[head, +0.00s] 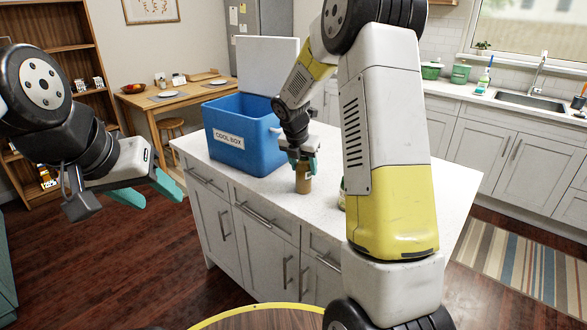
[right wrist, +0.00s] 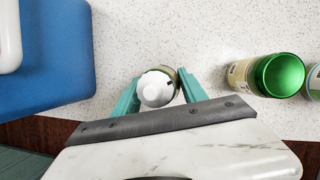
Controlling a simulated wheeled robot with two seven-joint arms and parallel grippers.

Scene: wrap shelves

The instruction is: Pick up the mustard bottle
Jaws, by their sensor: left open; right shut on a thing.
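The bottle that I take for the mustard bottle (head: 303,182) is at the near side of the white-topped kitchen island; its brownish body shows under my right gripper. In the right wrist view its round white cap (right wrist: 155,89) sits between the teal fingers. My right gripper (head: 303,164) points down and is shut on this bottle, with one finger on each side; the gripper also shows in the right wrist view (right wrist: 158,98). The bottle looks upright, at or very near the counter. My left gripper (head: 150,190) is open and empty, in the air left of the island.
A blue cool box (head: 226,150) with its white lid raised stands left of the bottle on the island top (head: 260,192). A green-topped container (right wrist: 280,75) stands to the right, mostly hidden by my right arm in the head view. Another green-edged item (right wrist: 314,82) is beyond it.

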